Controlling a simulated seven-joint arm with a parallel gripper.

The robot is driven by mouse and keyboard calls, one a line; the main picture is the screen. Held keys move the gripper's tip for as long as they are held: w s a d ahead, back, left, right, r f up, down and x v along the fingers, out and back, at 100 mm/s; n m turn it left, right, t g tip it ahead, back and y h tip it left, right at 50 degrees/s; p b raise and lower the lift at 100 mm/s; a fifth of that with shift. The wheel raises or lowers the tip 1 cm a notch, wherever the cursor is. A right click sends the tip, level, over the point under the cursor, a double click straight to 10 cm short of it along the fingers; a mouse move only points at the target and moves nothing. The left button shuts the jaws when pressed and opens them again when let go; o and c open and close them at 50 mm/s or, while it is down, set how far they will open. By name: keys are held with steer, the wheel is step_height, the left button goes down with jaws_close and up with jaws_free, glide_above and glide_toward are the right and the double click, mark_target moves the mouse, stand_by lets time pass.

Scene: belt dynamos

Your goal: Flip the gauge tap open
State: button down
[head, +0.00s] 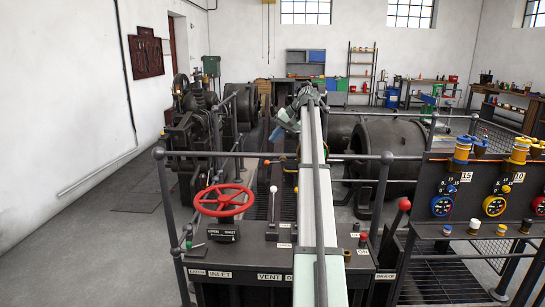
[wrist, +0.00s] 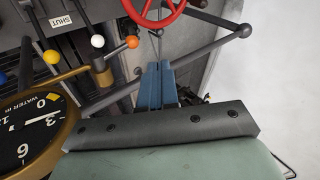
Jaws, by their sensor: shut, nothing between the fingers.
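In the wrist view, a round gauge (wrist: 38,122) with a brass rim, a black face and the word WATER is partly in view at lower left. A lever with an orange knob (wrist: 133,42) is by the brass pipe (wrist: 70,75) above the gauge. It looks like the gauge tap, but its pivot is not clear. My gripper (wrist: 159,66) has blue fingers shut together with nothing between them. In the picture the tips are just below and right of the orange knob, seemingly apart from it. In the head view my arm hides much of this area.
A red handwheel (wrist: 172,14) is above. A grey rail (wrist: 205,47) crosses behind the fingers. Open floor (wrist: 285,70) is at right.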

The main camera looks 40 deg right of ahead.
mark_target(274, 162)
steer(key=s+d+r+m+g, duration=0.1)
steer(key=s+d+r+m, duration=0.1)
steer(key=s+d+r, duration=0.1)
steer(key=shift+s+d, duration=0.65)
steer(key=shift+s, duration=0.4)
steer(key=shift+w+f, duration=0.1)
steer(key=x, duration=1.3)
steer(key=shift+w+f, duration=0.25)
steer(key=shift+f, duration=0.15)
